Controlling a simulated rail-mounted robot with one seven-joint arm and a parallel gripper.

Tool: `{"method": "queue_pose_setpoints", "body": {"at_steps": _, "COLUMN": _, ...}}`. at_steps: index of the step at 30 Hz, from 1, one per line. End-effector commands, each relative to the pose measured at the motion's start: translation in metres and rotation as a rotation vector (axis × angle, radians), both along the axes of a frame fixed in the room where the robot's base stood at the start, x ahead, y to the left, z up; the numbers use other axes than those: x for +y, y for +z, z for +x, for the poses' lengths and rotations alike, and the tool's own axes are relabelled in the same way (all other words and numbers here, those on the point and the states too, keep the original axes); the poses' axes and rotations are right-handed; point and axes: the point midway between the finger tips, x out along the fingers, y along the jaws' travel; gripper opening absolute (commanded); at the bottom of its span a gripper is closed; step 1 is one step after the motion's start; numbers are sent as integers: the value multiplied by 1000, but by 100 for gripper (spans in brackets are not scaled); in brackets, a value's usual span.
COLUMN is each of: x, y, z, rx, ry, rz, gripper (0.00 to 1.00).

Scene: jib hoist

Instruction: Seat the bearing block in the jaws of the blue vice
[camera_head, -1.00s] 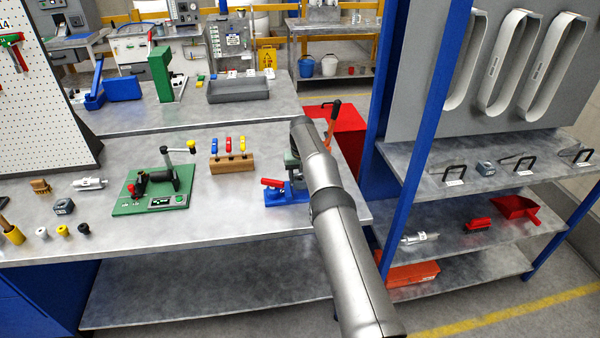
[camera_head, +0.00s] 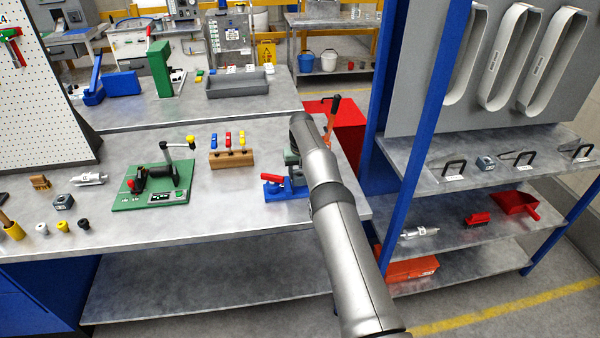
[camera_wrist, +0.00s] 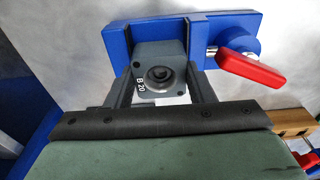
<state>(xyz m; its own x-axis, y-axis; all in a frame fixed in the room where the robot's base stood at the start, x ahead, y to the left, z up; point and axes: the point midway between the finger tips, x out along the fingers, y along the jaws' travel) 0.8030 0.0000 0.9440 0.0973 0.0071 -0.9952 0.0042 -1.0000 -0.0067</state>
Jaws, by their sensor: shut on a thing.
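The blue vice (camera_head: 287,192) sits at the right end of the near bench, with its red handle (camera_head: 272,180) on its left side in the head view. In the wrist view the vice (camera_wrist: 180,32) is at the top and its red handle (camera_wrist: 250,71) points right. My gripper (camera_wrist: 162,92) is shut on the grey bearing block (camera_wrist: 160,68), marked B 20, with a round bore facing the camera. The block overlaps the vice's jaw area. I cannot tell how deep it sits or whether it touches the jaws.
A green fixture (camera_head: 152,187) and a wooden rack (camera_head: 231,158) with coloured handles stand left of the vice. A blue upright (camera_head: 425,130) and shelving are close on the right. A red cabinet (camera_head: 345,140) stands behind my arm.

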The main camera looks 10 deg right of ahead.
Motion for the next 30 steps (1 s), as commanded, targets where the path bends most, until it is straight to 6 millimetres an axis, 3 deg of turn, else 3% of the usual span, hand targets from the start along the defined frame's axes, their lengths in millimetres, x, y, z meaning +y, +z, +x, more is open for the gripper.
{"method": "queue_pose_setpoints", "body": {"at_steps": 30, "x": 0, "y": -13, "z": 0, "rx": -2, "ry": 0, "rz": 0, "gripper": 0}}
